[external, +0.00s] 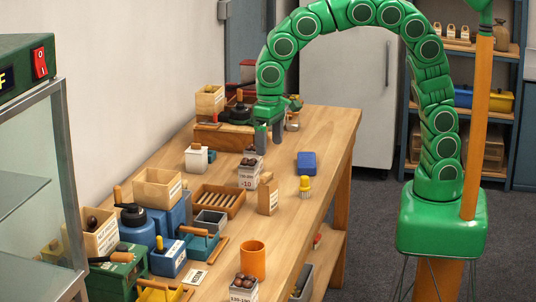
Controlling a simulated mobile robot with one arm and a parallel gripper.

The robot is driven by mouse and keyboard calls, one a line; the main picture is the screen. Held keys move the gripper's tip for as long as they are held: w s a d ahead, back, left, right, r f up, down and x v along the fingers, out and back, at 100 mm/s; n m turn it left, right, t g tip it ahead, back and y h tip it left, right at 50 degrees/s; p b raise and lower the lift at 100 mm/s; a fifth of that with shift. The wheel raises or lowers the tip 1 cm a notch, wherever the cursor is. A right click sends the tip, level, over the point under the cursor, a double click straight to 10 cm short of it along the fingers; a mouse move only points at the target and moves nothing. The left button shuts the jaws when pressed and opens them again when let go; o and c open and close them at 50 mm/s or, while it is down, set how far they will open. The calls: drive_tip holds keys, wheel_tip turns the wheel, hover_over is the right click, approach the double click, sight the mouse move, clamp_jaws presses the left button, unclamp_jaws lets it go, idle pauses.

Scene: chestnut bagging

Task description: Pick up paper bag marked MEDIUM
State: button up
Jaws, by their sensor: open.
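A small upright brown paper bag (268,197) stands near the middle of the wooden table. It has dark vertical lettering on its front, too small to read, so I cannot tell whether it says MEDIUM. My gripper (269,144) hangs from the green arching arm, pointing down over the table, farther back than the bag. Its grey fingers are apart, and I see nothing held between them.
An orange cup (252,260) and another chestnut container (244,291) are nearer the front. The table's right strip (325,140) is mostly clear.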

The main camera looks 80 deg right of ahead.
sight(268, 181)
drive_tip(key=f, duration=1.5)
drive_tip(key=shift+w+d+f, duration=0.1)
drive_tip(key=shift+w+f, duration=0.1)
drive_tip(key=shift+w, duration=0.05)
drive_tip(key=shift+c, duration=0.4)
drive_tip(key=c, duration=1.1)
drive_tip(key=shift+o, duration=0.2)
drive_tip(key=shift+r, duration=0.15)
